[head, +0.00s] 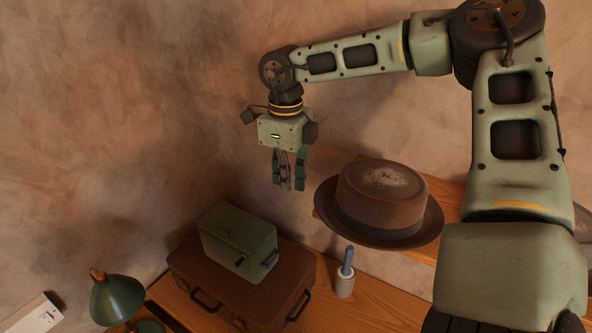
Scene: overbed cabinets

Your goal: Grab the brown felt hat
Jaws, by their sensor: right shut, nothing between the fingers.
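The brown felt hat (383,200) has a darker band and a worn patch on its crown. It sits in the middle right of the head view, on a wooden shelf (447,192), its brim reaching past the shelf's left end. My right gripper (289,188) is shut and empty. It points downward, to the left of the hat and apart from it in the picture. My left gripper is not in view.
Below stands a brown suitcase (187,263) with a green metal box (237,240) on it. A small pot with a blue-handled tool (345,280) stands on the wooden surface (375,305). A green lamp (117,298) is at lower left. The wall is behind.

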